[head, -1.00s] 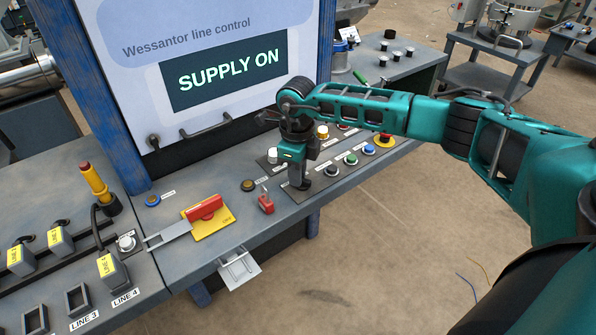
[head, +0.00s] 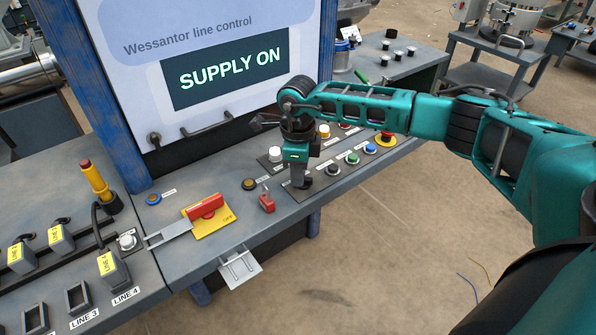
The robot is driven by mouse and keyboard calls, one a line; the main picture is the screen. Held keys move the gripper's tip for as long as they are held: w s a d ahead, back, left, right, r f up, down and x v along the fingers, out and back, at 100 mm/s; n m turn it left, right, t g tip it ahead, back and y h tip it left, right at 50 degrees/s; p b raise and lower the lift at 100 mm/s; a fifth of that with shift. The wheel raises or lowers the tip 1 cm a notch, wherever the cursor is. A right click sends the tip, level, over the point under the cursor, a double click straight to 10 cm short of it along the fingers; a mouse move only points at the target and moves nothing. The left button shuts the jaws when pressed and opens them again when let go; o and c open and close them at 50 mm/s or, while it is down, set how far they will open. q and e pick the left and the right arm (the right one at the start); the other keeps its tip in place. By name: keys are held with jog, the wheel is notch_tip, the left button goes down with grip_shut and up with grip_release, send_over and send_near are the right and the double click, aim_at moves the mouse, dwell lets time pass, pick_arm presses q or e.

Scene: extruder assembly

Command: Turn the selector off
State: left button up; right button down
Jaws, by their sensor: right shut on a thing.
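My right gripper (head: 299,182) points down at the control desk, at the left end of the row of buttons. It is shut on the selector, a small dark knob (head: 308,182) that shows just beside the fingers. The gripper hides most of the knob, so I cannot read its pointer or label. The screen (head: 230,73) behind reads "SUPPLY ON". My left gripper is not in view.
A white knob (head: 276,154) stands behind. A red handle (head: 205,206) on a yellow plate and a red padlock (head: 267,202) are to the left.

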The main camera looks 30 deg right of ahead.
jog(key=c, duration=1.1)
grip_release()
jog(key=shift+c, duration=0.2)
notch_tip(320, 180, up, 13)
jog(key=p, duration=0.2)
